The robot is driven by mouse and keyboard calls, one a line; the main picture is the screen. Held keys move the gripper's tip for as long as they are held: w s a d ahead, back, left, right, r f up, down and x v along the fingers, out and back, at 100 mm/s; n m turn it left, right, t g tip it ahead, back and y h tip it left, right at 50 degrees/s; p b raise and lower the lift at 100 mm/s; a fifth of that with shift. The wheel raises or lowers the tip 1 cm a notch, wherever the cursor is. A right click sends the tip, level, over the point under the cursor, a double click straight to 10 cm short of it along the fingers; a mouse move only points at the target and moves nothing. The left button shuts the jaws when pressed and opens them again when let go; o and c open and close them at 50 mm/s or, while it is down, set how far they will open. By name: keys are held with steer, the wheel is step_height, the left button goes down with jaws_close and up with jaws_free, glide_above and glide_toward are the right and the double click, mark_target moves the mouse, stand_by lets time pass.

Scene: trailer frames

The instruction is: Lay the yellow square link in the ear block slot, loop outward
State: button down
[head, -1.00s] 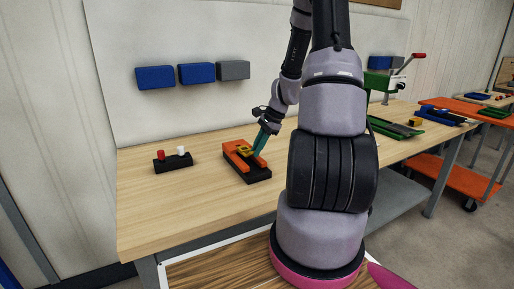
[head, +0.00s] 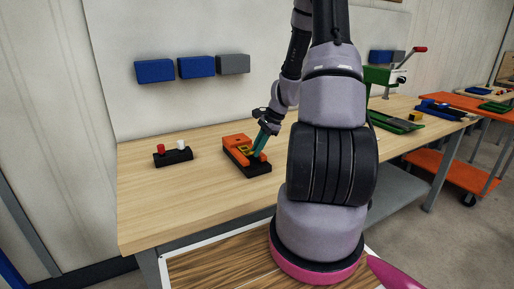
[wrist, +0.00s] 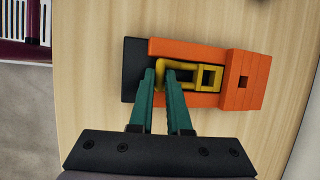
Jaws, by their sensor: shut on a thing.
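The yellow square link (wrist: 210,77) has a square end and a loop at its left in the wrist view. My gripper (wrist: 160,74) is shut on it at the loop end, with teal fingers on both sides. The square end lies over or in the slot between the orange walls of the ear block (wrist: 190,48); how deep it sits I cannot tell. The loop points away from the raised orange end with a square hole (wrist: 243,80). The ear block sits on a black base (wrist: 135,58). In the head view my gripper (head: 257,152) reaches down to the link (head: 244,150).
A black holder (head: 173,157) with a red and a white peg stands left on the wooden bench (head: 185,205). Blue and grey boxes (head: 196,67) are on the wall behind. A green press (head: 383,77) and trays are at right. Bench left of the ear block is mostly clear.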

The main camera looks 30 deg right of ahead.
steer(key=shift+f, duration=0.2)
steer(key=c, duration=0.8)
jaws_free()
steer(key=shift+r, duration=0.1)
steer(key=v, duration=1)
steer(key=shift+d+r, duration=0.15)
steer(key=shift+r, duration=0.2)
steer(key=shift+r, duration=0.1)
steer(key=s+a+r+n+t+h, duration=0.1)
steer(key=s+a+r+n, duration=0.2)
steer(key=a+r, duration=0.3)
steer(key=s+a+r+n+h, duration=0.1)
steer(key=s+a+r+n, duration=0.2)
steer(key=r, duration=0.6)
steer(key=s+a+r+n+t, duration=0.1)
steer(key=s+a+r+n, duration=0.1)
steer(key=s+r, duration=0.1)
steer(key=s+a+r+n+t, duration=0.1)
steer(key=s+a+r+n, duration=0.1)
steer(key=s, duration=0.3)
steer(key=s+a+r+n+t, duration=0.2)
steer(key=s+a+r, duration=0.1)
steer(key=a+r, duration=0.1)
steer(key=shift+s+a+n+h, duration=0.25)
steer(key=shift+s+n+h, duration=0.05)
steer(key=shift+s+n, duration=0.1)
